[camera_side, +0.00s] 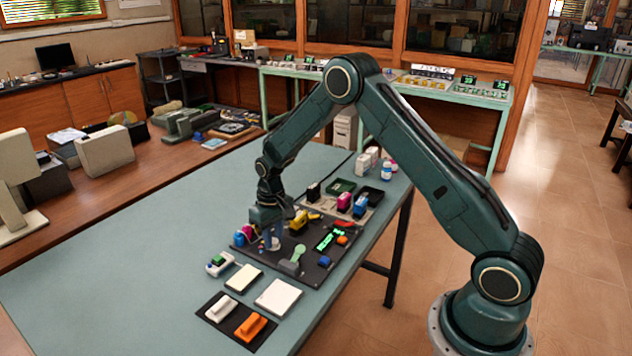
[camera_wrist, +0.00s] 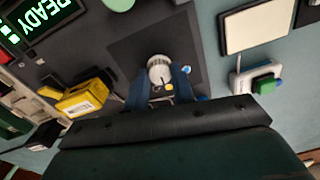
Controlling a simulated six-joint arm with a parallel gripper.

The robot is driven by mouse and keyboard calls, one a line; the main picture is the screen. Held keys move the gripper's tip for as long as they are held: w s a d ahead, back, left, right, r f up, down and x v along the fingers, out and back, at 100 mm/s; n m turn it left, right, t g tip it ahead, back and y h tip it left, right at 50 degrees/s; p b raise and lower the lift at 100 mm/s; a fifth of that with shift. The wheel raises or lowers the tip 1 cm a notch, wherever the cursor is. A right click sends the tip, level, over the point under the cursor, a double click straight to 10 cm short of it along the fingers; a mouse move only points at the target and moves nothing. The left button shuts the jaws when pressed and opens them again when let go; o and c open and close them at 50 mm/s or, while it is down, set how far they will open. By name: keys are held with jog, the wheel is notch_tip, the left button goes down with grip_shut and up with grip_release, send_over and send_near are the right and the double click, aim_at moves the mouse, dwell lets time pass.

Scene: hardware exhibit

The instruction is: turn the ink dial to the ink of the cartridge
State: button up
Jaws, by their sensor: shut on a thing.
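The ink dial (camera_wrist: 159,68) is a round whitish knob on a dark square plate in the wrist view. My gripper (camera_wrist: 160,88) has its two dark blue fingers closed on either side of it. A small yellow spot shows by the knob's near edge, and blue shows beside the right finger. In the side view my gripper (camera_side: 272,241) reaches down to the dark panel and mostly hides the dial. A yellow cartridge (camera_wrist: 84,98) with a white label lies left of the dial; it also shows in the side view (camera_side: 299,221). The dial's exact setting cannot be read.
A green-lit display (camera_wrist: 45,22) reads READY. Black, magenta (camera_side: 344,201) and blue (camera_side: 360,206) cartridges stand behind the panel (camera_side: 310,277). A green-topped block (camera_side: 219,263), pale pads (camera_side: 278,297) and white and orange stamp-like blocks (camera_side: 251,327) lie in front. The table's left is clear.

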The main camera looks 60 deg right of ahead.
aim_at(275, 239)
dwell(0.3)
jog(key=o, duration=1)
jog(key=shift+r, duration=0.1)
notch_tip(275, 239, up, 14)
jog(key=shift+d, duration=0.2)
jog(key=shift+s, duration=0.1)
